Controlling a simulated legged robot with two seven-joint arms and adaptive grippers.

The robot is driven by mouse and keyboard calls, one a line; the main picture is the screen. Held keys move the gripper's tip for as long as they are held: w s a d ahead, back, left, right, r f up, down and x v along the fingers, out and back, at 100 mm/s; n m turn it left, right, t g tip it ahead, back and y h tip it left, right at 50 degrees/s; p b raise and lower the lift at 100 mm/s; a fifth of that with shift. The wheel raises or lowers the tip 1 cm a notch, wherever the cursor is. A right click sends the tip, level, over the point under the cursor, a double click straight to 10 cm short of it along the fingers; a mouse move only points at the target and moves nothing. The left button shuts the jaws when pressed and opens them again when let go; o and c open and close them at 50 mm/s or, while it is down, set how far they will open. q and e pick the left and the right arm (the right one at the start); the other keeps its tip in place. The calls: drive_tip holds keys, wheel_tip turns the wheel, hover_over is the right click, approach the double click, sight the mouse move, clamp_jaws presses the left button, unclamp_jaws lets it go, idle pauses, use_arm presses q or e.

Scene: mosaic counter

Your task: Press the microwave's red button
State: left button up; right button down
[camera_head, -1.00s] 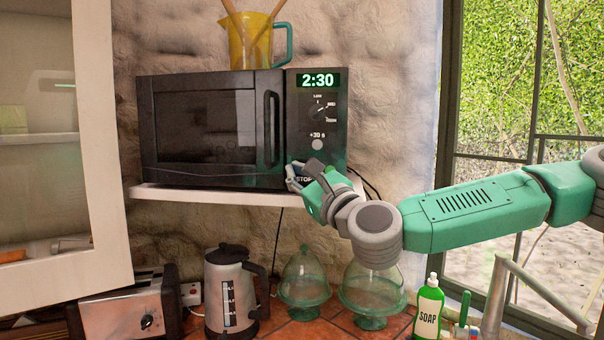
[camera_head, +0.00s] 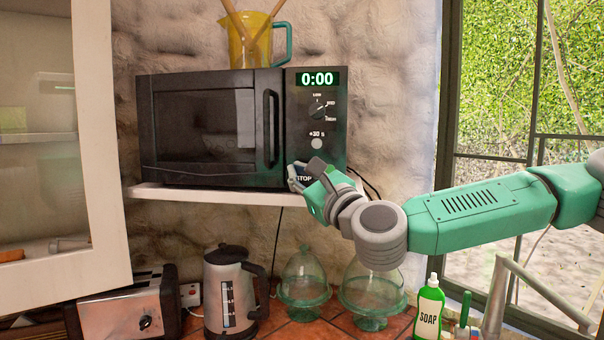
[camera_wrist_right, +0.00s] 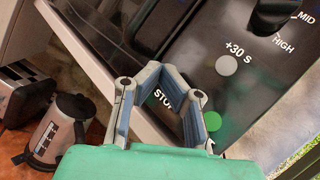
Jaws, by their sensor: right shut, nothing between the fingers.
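The black microwave (camera_head: 205,130) sits on a white shelf, its door shut and its display (camera_head: 317,79) reading 0:00. My right gripper (camera_head: 303,172) is shut and empty at the lower part of the control panel, over the STOP label. In the right wrist view the closed fingers (camera_wrist_right: 160,78) lie across the panel beside the partly covered STOP lettering. No red button shows in either view; the fingers hide that part of the panel. A green round button (camera_wrist_right: 206,124) shows beside the right finger. Whether the fingertips touch the panel I cannot tell. My left gripper is not in view.
A grey +30 s button (camera_wrist_right: 226,65) and a dial (camera_head: 318,109) are above the fingers. A yellow jug (camera_head: 252,48) stands on the microwave. A kettle (camera_head: 226,290), toaster (camera_head: 125,310), glass domes and soap bottle (camera_head: 428,305) stand below. An open cabinet door (camera_head: 65,180) is at left.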

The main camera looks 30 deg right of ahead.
drive_tip(key=shift+s, duration=0.3)
drive_tip(key=s+a, duration=0.1)
drive_tip(key=s, duration=0.1)
drive_tip(key=s+a+b, duration=0.1)
drive_tip(key=s+a, duration=0.1)
idle(0.5)
drive_tip(key=shift+f, duration=0.1)
idle(0.6)
